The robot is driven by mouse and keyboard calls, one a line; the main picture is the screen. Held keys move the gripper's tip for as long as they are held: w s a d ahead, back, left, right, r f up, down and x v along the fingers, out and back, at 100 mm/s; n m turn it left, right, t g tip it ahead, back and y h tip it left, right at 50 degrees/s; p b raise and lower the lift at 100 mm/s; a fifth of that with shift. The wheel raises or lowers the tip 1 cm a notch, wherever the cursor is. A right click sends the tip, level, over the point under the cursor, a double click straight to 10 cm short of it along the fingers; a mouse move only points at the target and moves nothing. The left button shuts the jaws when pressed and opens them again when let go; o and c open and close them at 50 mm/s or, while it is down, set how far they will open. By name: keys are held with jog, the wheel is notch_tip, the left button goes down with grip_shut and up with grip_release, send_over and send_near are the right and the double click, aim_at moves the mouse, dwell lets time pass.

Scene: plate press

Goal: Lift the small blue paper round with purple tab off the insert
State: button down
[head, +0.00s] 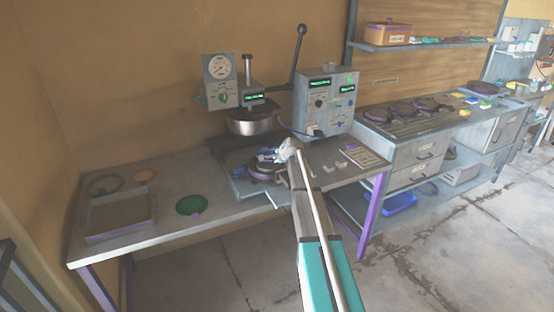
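My gripper (272,155) is at the front of the press, low over a dark round piece (262,171) that looks like the insert. My arm comes in from the lower right and hides part of this spot. Small bits of blue show at the gripper's tip, but I cannot tell whether they are the paper round or part of my gripper. No purple tab can be made out there. The fingers are too small to tell whether they are open or shut, or touching anything.
The press has a metal pot-shaped head (250,123) above and a tall lever (297,50). A control box (325,103) stands right of it. A green round with a purple tab (190,205) and a shallow tray (117,237) lie left. The table's front middle is clear.

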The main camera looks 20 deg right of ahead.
jog(key=s+d+f+p+v, duration=0.1)
jog(key=p+v, duration=0.7)
jog(key=v, duration=0.8)
jog(key=shift+s+f, duration=0.25)
jog(key=shift+a, duration=0.1)
